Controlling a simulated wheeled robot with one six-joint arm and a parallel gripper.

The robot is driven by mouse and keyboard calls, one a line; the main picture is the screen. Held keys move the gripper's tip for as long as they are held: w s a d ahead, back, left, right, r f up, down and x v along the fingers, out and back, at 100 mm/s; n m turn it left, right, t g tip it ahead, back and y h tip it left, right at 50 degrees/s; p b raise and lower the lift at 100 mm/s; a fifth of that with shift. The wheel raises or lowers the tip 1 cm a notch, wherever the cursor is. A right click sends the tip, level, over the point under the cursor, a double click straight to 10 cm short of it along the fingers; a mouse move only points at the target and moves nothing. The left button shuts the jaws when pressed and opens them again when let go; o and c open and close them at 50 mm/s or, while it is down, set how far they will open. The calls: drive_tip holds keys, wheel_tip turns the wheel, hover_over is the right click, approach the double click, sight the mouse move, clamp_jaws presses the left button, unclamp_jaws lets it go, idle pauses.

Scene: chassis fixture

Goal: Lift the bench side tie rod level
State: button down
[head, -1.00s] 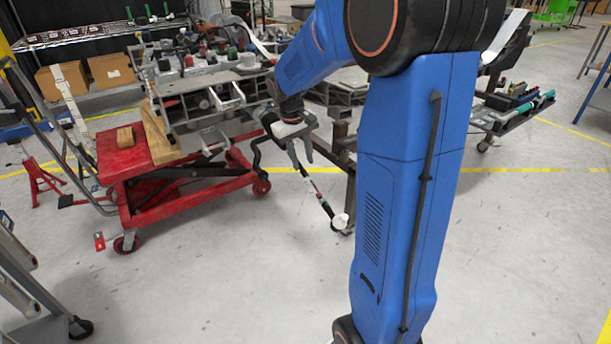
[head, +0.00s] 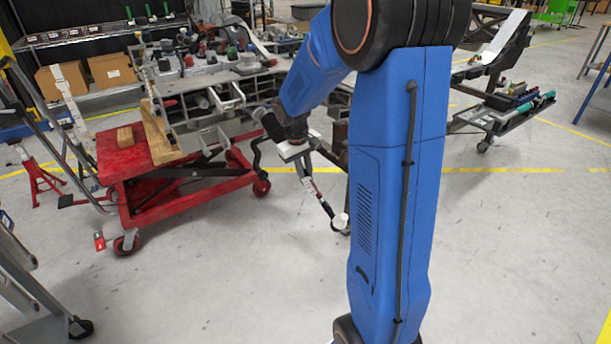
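The tie rod (head: 322,202) is a thin dark bar with red and pale bands. It slopes down to the right beside the fixture, and a white rounded piece (head: 340,221) sits at its lower end. My gripper (head: 303,172) is at the rod's upper end, pointing down. The fingers are small and overlap the rod in the picture, so I cannot tell whether they are open or shut on it. The rod's upper end is partly hidden by the gripper. My blue arm covers part of the fixture behind it.
A red lift cart (head: 150,204) carrying a grey metal chassis assembly (head: 215,98) stands close on the left. A low cart (head: 490,122) stands at the right. A metal step frame (head: 35,290) is at the lower left. The grey floor in front is clear.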

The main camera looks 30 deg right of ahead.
drive_tip(key=shift+r, duration=0.1)
wheel_tip(320, 180, up, 11)
drive_tip(key=s+g, duration=0.2)
drive_tip(key=g, duration=0.3)
drive_tip(key=shift+f, duration=0.2)
drive_tip(key=c, duration=1.7)
unclamp_jaws()
drive_tip(key=shift+c, duration=0.2)
drive_tip(key=v, duration=1.7)
drive_tip(key=shift+a, duration=0.15)
drive_tip(key=shift+r, duration=0.1)
